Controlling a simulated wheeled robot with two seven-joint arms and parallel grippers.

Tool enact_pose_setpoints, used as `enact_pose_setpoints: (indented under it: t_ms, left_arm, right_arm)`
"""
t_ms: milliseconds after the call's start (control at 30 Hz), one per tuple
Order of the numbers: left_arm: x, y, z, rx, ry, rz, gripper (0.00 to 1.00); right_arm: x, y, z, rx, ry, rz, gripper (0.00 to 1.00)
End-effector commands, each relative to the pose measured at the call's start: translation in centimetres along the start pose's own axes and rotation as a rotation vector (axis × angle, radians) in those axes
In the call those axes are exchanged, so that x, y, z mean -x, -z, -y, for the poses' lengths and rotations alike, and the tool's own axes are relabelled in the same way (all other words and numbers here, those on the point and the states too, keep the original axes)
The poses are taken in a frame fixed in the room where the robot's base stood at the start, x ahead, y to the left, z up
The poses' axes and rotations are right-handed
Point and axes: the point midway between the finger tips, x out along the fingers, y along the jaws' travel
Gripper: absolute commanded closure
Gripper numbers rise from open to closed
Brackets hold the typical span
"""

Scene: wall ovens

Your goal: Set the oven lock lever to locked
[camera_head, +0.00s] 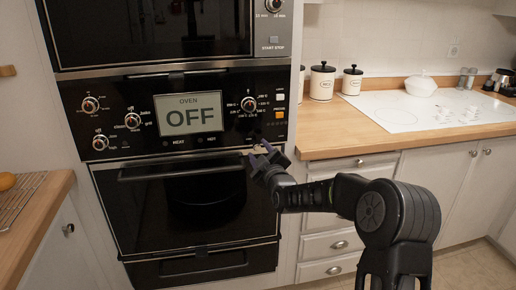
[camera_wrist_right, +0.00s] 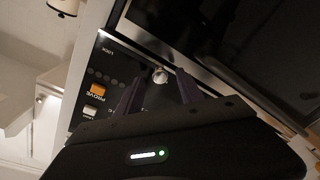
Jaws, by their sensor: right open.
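The wall oven's control panel (camera_head: 215,138) has a display (camera_head: 189,116) reading "OVEN OFF". In the right wrist view, a small shiny metal piece (camera_wrist_right: 160,74), which looks like the lock lever, sits at the panel's edge near the word "LOCK" (camera_wrist_right: 107,50). My right gripper (camera_head: 261,155) is at the panel's lower right corner, above the oven door's right end. It is open, and in the wrist view its fingers (camera_wrist_right: 158,92) lie either side of the metal piece. I cannot tell whether they touch it. My left gripper is not in view.
The black oven door (camera_head: 190,200) with its handle is below the panel. Several round knobs (camera_head: 132,121) stick out of the panel. A wooden counter (camera_head: 340,130) with canisters (camera_head: 322,82) and a white cooktop (camera_head: 405,110) is to the right.

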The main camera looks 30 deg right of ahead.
Motion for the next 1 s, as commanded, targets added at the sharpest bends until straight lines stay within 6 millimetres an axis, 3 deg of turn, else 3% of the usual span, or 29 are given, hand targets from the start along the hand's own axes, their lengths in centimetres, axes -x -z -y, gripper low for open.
enact_pose_setpoints:
  t_ms: [200, 467, 1000]
  left_arm:
    - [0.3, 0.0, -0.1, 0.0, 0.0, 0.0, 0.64]
    - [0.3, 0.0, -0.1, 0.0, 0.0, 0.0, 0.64]
    - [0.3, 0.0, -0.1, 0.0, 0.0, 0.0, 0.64]
  right_arm:
    - [-1.9, 0.0, 0.0, 0.0, 0.0, 0.0, 0.55]
    - [-2.0, 0.0, 0.0, 0.0, 0.0, 0.0, 0.55]
    - [-1.9, 0.0, 0.0, 0.0, 0.0, 0.0, 0.99]
